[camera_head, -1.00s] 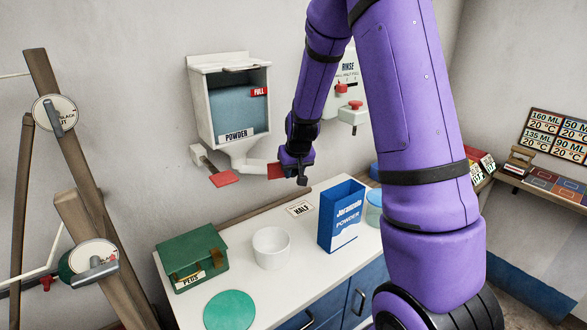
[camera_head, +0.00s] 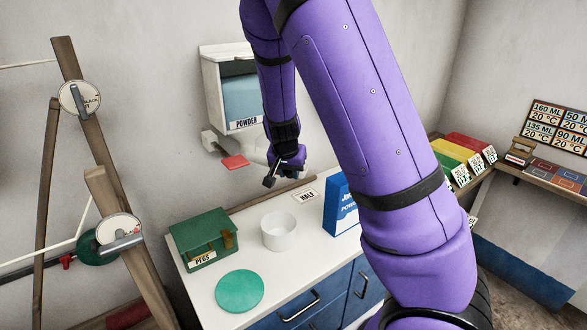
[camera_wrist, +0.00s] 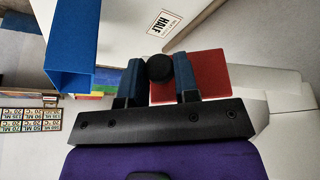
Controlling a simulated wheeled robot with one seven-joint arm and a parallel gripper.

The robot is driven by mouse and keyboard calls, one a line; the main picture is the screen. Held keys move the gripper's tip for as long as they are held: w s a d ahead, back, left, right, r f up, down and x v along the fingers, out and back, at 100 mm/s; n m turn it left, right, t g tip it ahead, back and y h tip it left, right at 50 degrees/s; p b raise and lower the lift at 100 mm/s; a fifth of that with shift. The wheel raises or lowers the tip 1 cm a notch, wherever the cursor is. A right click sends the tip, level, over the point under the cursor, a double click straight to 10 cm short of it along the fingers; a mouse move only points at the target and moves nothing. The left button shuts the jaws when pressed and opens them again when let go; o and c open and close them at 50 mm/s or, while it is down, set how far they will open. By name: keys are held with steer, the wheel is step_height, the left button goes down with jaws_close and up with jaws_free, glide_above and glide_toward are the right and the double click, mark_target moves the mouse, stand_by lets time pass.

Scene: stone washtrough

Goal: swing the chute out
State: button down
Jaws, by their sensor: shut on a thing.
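The white powder hopper (camera_head: 238,98) hangs on the back wall, partly hidden by my arm. Its pale chute (camera_head: 255,148) runs from the hopper's foot toward my gripper, its far end hidden there. A red paddle (camera_head: 235,162) sits at the left of the foot. My gripper (camera_head: 276,178) is above the counter's back part. In the wrist view, its two blue-grey fingers (camera_wrist: 160,82) are shut on a round black knob (camera_wrist: 160,67). A red plate (camera_wrist: 207,75) shows just behind the knob, with pale surfaces beside it.
The white counter (camera_head: 250,255) holds a white cup (camera_head: 279,234), a green PEGS box (camera_head: 203,240), a green disc (camera_head: 239,291) and a blue powder carton (camera_head: 340,207). A wooden frame with dials (camera_head: 118,229) stands left. Coloured boxes (camera_head: 465,152) line the right shelf.

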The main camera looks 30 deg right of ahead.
steer(key=shift+s+a+m, duration=0.15)
steer(key=shift+s+a, duration=0.05)
steer(key=shift+a, duration=0.55)
steer(key=shift+s+a+m, duration=0.15)
steer(key=shift+a, duration=0.7)
steer(key=c, duration=0.9)
jaws_free()
steer(key=shift+r, duration=0.1)
steer(key=shift+v, duration=5.25)
steer(key=shift+w+a, duration=0.1)
